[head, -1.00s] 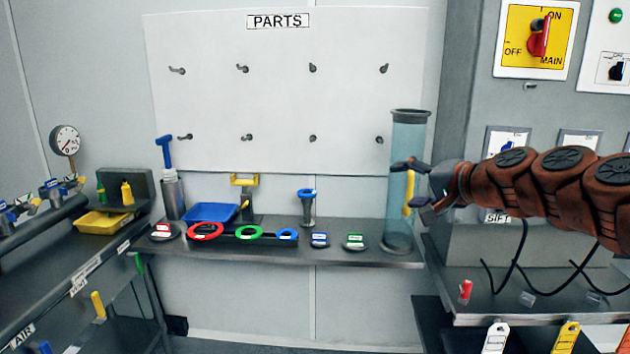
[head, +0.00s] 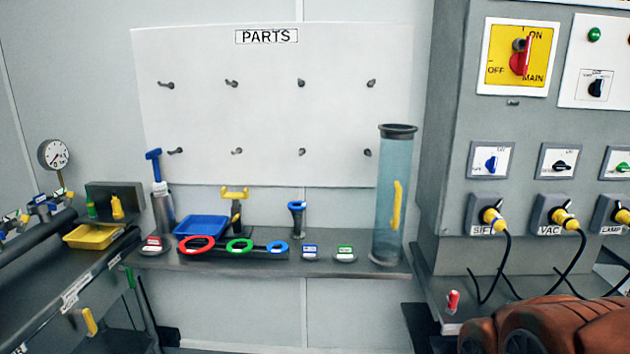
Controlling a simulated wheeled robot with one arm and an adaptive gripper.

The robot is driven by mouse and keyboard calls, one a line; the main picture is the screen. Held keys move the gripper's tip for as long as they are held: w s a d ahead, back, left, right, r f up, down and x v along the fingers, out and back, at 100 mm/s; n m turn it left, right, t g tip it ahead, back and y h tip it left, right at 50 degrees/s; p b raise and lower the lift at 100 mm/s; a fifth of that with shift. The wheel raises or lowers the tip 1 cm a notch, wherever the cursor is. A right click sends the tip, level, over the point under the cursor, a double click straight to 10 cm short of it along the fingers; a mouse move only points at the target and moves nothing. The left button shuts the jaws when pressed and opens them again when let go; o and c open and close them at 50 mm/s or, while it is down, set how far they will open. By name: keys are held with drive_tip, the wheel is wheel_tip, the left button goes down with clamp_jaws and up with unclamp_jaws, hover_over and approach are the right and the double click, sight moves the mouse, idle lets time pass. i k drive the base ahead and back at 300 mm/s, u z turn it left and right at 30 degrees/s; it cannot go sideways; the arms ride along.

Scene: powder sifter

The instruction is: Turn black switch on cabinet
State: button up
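The grey cabinet (head: 450,120) stands at the right. One black switch (head: 596,88) sits on a small label in the white panel at the upper right, below a green lamp. Another black switch (head: 561,167) sits on a white plate above the VAC socket, between a blue switch (head: 491,164) and a green switch (head: 621,165). Which black one the task means, I cannot tell. My gripper is out of view. Only my reddish-brown arm links show at the lower right, below the sockets.
A red main switch (head: 520,62) is on a yellow plate. Yellow plugs (head: 493,219) with black cables hang in front of the cabinet. A clear cylinder (head: 390,230) with a yellow handle stands on the parts shelf (head: 225,264), left of the cabinet. The cabinet's switch faces are unobstructed.

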sight(560, 165)
drive_tip(key=u, duration=1.7)
drive_tip(key=k, duration=0.9)
drive_tip(key=z, duration=1.7)
drive_tip(key=i, duration=0.5)
